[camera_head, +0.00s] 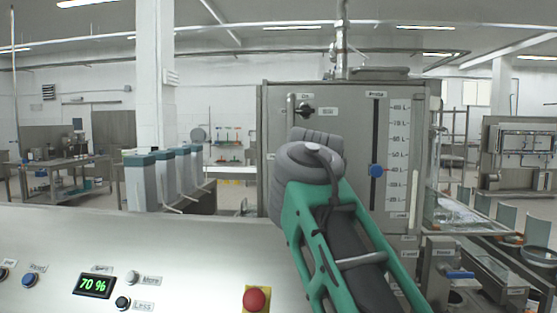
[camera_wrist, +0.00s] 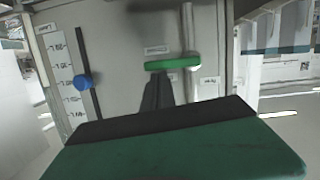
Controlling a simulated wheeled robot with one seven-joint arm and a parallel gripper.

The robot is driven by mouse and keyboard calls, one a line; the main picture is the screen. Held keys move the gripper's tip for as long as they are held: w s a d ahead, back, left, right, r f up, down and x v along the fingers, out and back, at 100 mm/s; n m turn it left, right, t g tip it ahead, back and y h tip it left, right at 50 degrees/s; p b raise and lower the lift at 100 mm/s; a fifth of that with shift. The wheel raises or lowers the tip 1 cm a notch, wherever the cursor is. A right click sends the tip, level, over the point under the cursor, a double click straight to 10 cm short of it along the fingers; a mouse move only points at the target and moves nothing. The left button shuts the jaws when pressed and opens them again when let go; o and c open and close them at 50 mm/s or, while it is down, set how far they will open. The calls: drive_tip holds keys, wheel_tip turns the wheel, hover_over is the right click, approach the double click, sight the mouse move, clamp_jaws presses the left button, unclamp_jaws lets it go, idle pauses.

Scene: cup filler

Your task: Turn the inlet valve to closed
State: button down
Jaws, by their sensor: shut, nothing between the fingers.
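The inlet valve appears to be the green bar handle (camera_wrist: 172,63) on a vertical pipe (camera_wrist: 189,35) at the cabinet front in the wrist view. The handle lies crosswise to the pipe. Small labels sit near it, too small to read. My gripper (camera_wrist: 157,80) is shut and empty, its dark fingers pointing at the panel just below the handle in the picture. I cannot tell whether they touch it. In the head view my arm hides the handle and the fingers.
The metal cabinet (camera_head: 275,185) carries a black knob (camera_head: 307,110) and a scale slider with a blue knob (camera_head: 376,171); the slider knob also shows in the wrist view (camera_wrist: 83,82).

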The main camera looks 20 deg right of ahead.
drive_tip(key=s+a+r+p, duration=0.3)
drive_tip(key=s+r, duration=0.3)
drive_tip(key=s, duration=0.3)
drive_tip(key=shift+a+r+p, duration=0.15)
drive_tip(key=shift+a+p, duration=0.15)
drive_tip(key=shift+a, duration=0.15)
